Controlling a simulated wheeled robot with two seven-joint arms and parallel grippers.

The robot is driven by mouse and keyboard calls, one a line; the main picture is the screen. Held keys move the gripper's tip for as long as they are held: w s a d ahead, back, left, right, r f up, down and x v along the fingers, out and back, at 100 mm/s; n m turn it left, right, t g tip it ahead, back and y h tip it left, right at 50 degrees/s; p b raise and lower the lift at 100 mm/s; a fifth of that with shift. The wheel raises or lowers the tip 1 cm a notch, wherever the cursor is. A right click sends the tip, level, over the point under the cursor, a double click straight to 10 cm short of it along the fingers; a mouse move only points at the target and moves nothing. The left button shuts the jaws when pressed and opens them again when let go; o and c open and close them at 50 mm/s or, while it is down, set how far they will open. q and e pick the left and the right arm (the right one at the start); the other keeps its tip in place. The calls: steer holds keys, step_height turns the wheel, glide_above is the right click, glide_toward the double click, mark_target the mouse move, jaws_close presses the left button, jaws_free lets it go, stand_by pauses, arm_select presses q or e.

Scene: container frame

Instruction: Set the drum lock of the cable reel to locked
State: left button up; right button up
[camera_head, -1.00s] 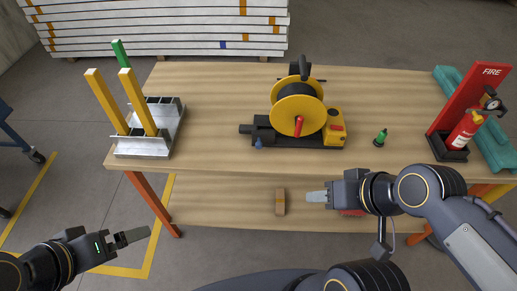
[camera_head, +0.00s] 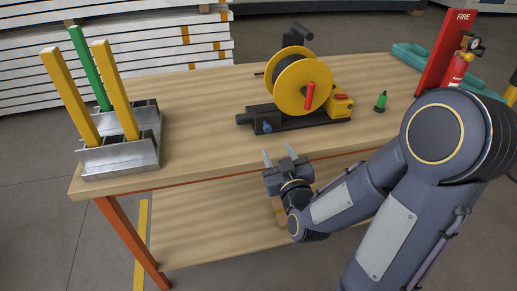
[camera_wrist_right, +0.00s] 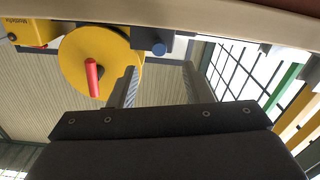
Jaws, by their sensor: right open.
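The cable reel (camera_head: 303,88) stands on the table, with a yellow drum on a black base and a red handle (camera_head: 309,95) on the drum face. A blue knob (camera_head: 267,127) sits low at the front left of the base; it also shows in the right wrist view (camera_wrist_right: 158,47). Which part is the drum lock, and its setting, I cannot tell. My right gripper (camera_head: 279,154) is open and empty at the table's front edge, below and apart from the blue knob. In the wrist view its fingers (camera_wrist_right: 157,75) point toward the reel. My left gripper is out of view.
The wooden tabletop (camera_head: 200,105) is clear left of the reel. A metal rack (camera_head: 120,158) with yellow and green bars stands at the left. A small green-topped item (camera_head: 381,101) is right of the reel. A fire extinguisher (camera_head: 457,70) stands at the far right. A lower shelf (camera_head: 190,230) lies below.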

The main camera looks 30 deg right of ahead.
mark_target(268, 131)
steer(key=x, duration=0.7)
steer(key=shift+w+d+r, duration=0.1)
steer(key=shift+w, duration=0.25)
jaws_close()
